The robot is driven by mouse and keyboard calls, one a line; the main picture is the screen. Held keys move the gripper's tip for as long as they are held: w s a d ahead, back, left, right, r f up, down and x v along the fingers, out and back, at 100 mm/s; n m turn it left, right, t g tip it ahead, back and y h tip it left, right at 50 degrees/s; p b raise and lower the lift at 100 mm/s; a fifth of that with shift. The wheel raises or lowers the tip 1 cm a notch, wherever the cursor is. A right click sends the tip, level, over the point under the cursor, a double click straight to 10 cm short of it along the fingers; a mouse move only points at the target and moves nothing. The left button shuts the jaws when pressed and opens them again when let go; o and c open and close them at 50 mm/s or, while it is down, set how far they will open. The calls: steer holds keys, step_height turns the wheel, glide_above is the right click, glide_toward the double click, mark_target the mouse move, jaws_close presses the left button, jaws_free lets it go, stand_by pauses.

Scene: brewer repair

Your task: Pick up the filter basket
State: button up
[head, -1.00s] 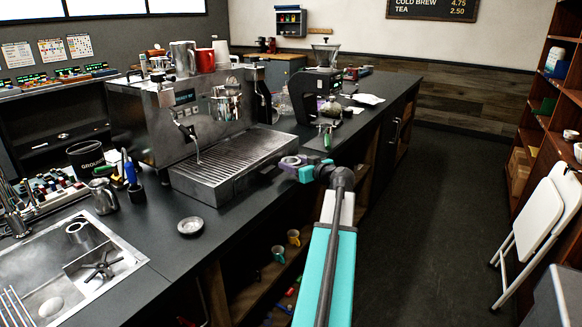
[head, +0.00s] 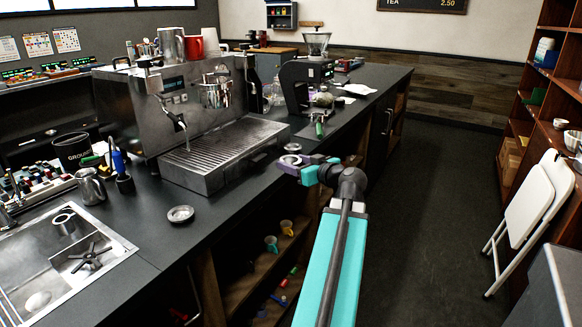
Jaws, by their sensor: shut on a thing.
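My gripper (head: 291,167) is at the end of my turquoise arm, beside the right front corner of the espresso machine's drip tray, near the counter's front edge. It is shut on a small round silver piece that looks like the filter basket (head: 289,160). The jaws hide part of it, and it is too small to make out its inside. I cannot tell how far it is above the counter.
The espresso machine (head: 130,105) stands left of my gripper, the black grinder (head: 293,88) behind it. A round metal dish (head: 180,214) lies near the sink (head: 62,262). The floor (head: 430,190) to the right is open.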

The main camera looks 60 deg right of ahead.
steer(key=shift+s+a+f+b, duration=0.15)
steer(key=shift+s+f+b, duration=0.05)
steer(key=shift+b, duration=0.55)
steer(key=s+a+b, duration=0.1)
steer(key=b, duration=0.3)
steer(key=shift+r, duration=0.15)
steer(key=shift+s+a+r+b, duration=0.1)
steer(key=shift+s+a+b, duration=0.1)
steer(key=shift+b, duration=0.25)
steer(key=shift+s, duration=0.1)
stand_by(0.6)
